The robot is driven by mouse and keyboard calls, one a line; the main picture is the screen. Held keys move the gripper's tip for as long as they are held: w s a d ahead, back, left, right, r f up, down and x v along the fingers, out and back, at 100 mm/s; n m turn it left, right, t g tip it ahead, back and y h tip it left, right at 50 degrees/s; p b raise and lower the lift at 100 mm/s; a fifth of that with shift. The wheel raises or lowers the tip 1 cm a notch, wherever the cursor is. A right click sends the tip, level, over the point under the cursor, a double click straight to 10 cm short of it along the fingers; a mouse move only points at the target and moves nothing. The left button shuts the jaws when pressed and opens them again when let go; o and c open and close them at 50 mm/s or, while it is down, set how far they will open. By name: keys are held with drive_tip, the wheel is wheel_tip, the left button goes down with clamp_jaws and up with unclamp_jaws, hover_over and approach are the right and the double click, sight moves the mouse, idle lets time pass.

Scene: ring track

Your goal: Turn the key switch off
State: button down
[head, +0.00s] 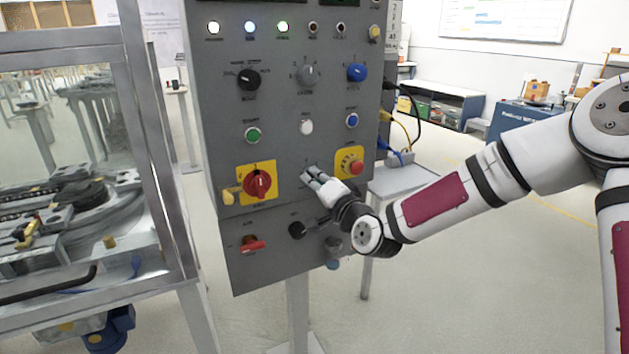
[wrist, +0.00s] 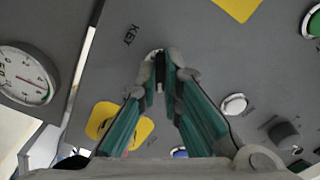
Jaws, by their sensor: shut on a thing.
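The key switch (wrist: 158,56) is on the grey control panel (head: 290,130), beside the printed word KEY in the wrist view. Its pale round collar and part of the key show between the fingertips. My gripper (head: 307,175) reaches the panel from the right, between the red rotary switch and the red emergency stop. In the wrist view my gripper (wrist: 160,80) has its two green fingers closed together on the key. In the head view the fingers hide the key switch. I cannot tell which position the key points to.
A red rotary switch (head: 257,184) on a yellow plate lies left of my gripper. A red emergency stop (head: 355,167) lies close on its right. A black knob (head: 297,230) and a red-handled switch (head: 252,244) lie below. A glazed machine frame (head: 150,130) stands left.

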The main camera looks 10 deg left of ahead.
drive_tip(key=shift+n, duration=0.3)
drive_tip(key=n+b, duration=1)
drive_tip(key=n, duration=0.1)
drive_tip(key=shift+f, duration=0.15)
drive_tip(key=shift+n, duration=0.3)
idle(0.3)
drive_tip(key=c, duration=1.7)
unclamp_jaws()
